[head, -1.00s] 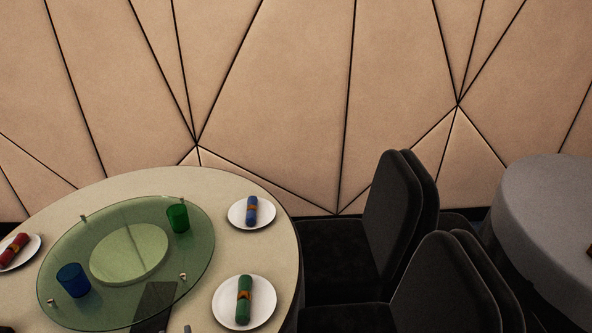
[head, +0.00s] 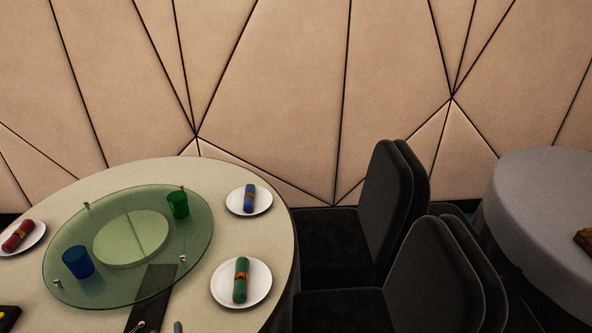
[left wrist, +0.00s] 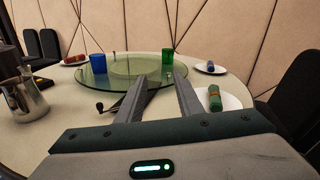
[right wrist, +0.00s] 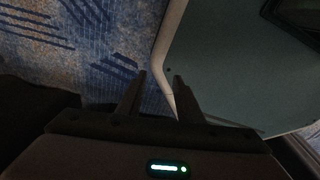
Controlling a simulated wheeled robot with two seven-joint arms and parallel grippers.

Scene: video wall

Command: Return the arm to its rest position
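My left gripper (left wrist: 157,85) shows in the left wrist view with its two grey fingers apart and nothing between them. It faces the round table and its glass turntable. In the head view only a small grey tip, perhaps one of its fingers, shows at the bottom edge. My right gripper (right wrist: 158,78) shows in the right wrist view with its fingers apart and empty. It points down at a blue patterned carpet (right wrist: 85,35), beside a pale-edged grey-green surface (right wrist: 215,60). The arms themselves are mostly out of sight.
The round table (head: 275,230) bears the glass turntable (head: 70,235), a blue cup (head: 78,263), a green cup (head: 178,204) and plates with rolled napkins. Dark chairs (head: 385,200) and a grey table (head: 535,210) stand right. A metal jug (left wrist: 20,95) stands at left.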

